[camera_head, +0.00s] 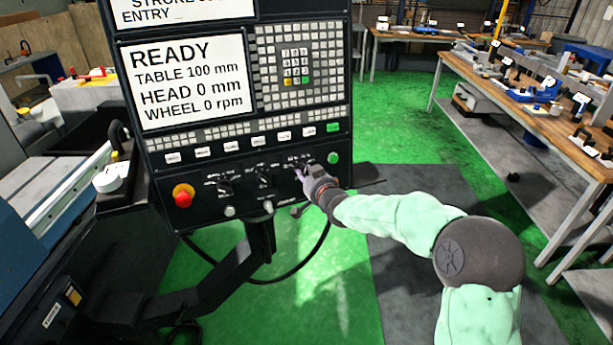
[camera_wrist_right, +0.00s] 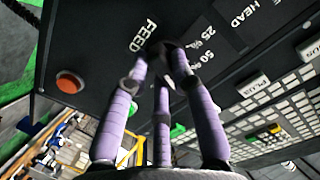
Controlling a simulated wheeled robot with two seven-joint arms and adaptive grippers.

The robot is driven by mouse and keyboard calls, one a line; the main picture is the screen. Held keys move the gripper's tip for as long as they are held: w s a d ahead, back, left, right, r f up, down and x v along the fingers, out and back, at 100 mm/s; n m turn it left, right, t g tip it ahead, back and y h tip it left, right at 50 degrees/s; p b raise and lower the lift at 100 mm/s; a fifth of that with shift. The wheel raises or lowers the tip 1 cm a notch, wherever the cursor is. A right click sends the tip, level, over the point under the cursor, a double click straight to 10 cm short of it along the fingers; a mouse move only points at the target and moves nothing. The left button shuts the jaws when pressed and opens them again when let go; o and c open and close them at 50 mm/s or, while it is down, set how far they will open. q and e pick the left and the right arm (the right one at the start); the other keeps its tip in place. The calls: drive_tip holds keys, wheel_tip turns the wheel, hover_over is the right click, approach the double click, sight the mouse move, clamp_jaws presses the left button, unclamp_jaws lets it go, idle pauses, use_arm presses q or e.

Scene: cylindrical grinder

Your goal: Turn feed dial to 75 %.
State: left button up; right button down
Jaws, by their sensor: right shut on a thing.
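The feed dial (camera_wrist_right: 166,48) is a small dark knob on the black control panel, beside the printed word FEED in the right wrist view. The marks 25 % and 50 % show next to it; I cannot see a 75 % mark. My right gripper has purple fingers, and its fingertips (camera_wrist_right: 160,66) are closed around the dial, hiding most of it and its pointer. In the head view my right gripper (camera_head: 304,178) is at the lower right of the panel (camera_head: 205,170), over the dial. My left gripper is not in view.
The panel screen (camera_head: 188,80) reads READY. A red stop button (camera_head: 183,195) is at the panel's lower left. A green button (camera_head: 333,158) is close to my right gripper. Other dials (camera_head: 264,181) sit left of it. A workbench (camera_head: 530,100) stands at the right.

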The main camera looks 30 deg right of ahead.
drive_tip(key=c, duration=1)
unclamp_jaws()
drive_tip(key=shift+c, duration=0.2)
drive_tip(key=v, duration=1.2)
drive_tip(key=shift+f, duration=0.1)
